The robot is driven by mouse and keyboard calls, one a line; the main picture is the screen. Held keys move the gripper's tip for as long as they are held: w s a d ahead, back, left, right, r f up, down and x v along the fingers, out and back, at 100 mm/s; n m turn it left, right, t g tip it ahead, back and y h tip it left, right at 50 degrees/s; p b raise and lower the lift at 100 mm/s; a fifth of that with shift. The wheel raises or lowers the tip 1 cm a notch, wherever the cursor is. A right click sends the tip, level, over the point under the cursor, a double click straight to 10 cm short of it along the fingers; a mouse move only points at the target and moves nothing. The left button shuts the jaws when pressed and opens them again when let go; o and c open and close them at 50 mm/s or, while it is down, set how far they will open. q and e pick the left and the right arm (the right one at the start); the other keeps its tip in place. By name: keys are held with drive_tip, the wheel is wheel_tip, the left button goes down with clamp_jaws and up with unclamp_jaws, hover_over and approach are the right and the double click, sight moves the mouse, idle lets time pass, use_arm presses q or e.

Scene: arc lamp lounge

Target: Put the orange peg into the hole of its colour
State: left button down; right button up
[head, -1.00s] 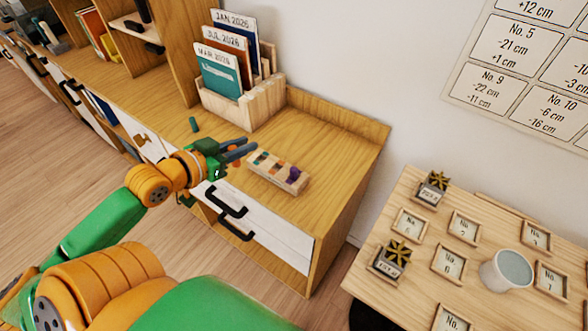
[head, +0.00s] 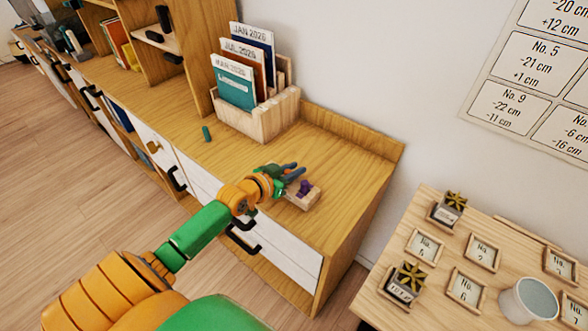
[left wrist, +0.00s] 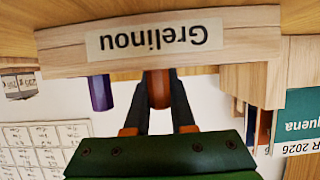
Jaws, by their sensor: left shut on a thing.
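The wooden peg block (head: 312,199) sits on the cabinet top, mostly hidden behind my left gripper in the head view. In the left wrist view, the block (left wrist: 255,45) appears upside down with a "Grelinou" label. A purple peg (head: 305,187) stands in its right part; it also shows in the left wrist view (left wrist: 100,92). My left gripper (head: 293,173) is over the block. In the left wrist view, its fingers (left wrist: 158,92) are shut on the orange peg (left wrist: 158,88), whose end meets the block's edge. I cannot tell whether it is inside a hole. My right gripper is out of view.
A teal-green peg (head: 206,134) is on the cabinet top (head: 345,160) to the left. A wooden file holder (head: 262,118) with dated folders stands behind. At the right, a table holds framed number cards, small boxes (head: 404,284) and a cup (head: 530,300).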

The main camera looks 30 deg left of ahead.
use_arm(q)
drive_tip(key=c, duration=0.8)
unclamp_jaws()
drive_tip(key=shift+f, duration=0.15)
drive_tip(key=shift+o, duration=0.2)
drive_tip(key=shift+r, duration=0.2)
drive_tip(key=shift+s+r, duration=0.1)
drive_tip(key=shift+s, duration=0.2)
drive_tip(key=d+p+v, duration=0.1)
drive_tip(key=p+v, duration=0.1)
drive_tip(key=v, duration=0.9)
drive_tip(key=shift+a, duration=0.5)
drive_tip(key=shift+s+r, duration=0.1)
